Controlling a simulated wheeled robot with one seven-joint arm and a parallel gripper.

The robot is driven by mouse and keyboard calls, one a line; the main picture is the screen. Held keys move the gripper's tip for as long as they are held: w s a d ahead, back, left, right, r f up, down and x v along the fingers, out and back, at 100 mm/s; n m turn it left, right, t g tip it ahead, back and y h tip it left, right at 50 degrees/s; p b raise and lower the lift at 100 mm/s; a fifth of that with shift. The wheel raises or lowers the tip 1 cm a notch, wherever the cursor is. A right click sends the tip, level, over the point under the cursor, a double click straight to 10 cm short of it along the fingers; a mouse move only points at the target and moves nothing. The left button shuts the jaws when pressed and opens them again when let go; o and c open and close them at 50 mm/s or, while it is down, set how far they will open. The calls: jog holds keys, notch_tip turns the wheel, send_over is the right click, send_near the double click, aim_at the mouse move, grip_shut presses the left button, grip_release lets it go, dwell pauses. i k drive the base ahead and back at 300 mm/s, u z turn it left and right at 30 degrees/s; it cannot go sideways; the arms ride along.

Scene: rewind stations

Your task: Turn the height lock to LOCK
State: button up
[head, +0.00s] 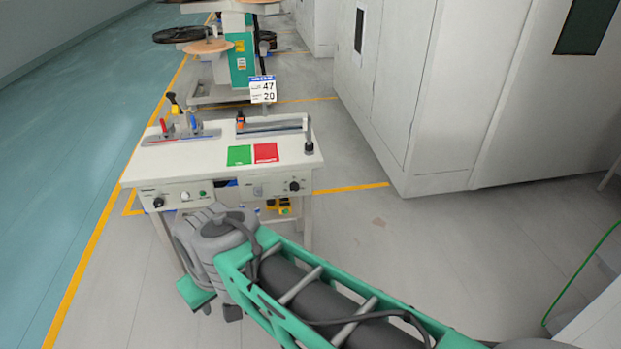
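A white workbench (215,158) stands ahead of me in the head view. Its front panel carries a black knob (158,202) at the left and another black knob (294,186) at the right. A dark upright handle (309,140) stands at the right edge of the top. The labels are too small to read, so I cannot tell which control is the height lock or how it is set. My arm reaches from the lower right to a grey joint in front of the bench. My gripper's fingertips cannot be made out.
A green pad (239,156) and a red pad (266,152) lie on the bench top. A sign (263,89) reads 47 and 20. White cabinets (430,100) stand at the right; floor at the left is clear.

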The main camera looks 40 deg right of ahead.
aim_at(257, 191)
jog(key=z, duration=0.9)
jog(key=i, duration=1.05)
jog(key=z, duration=0.25)
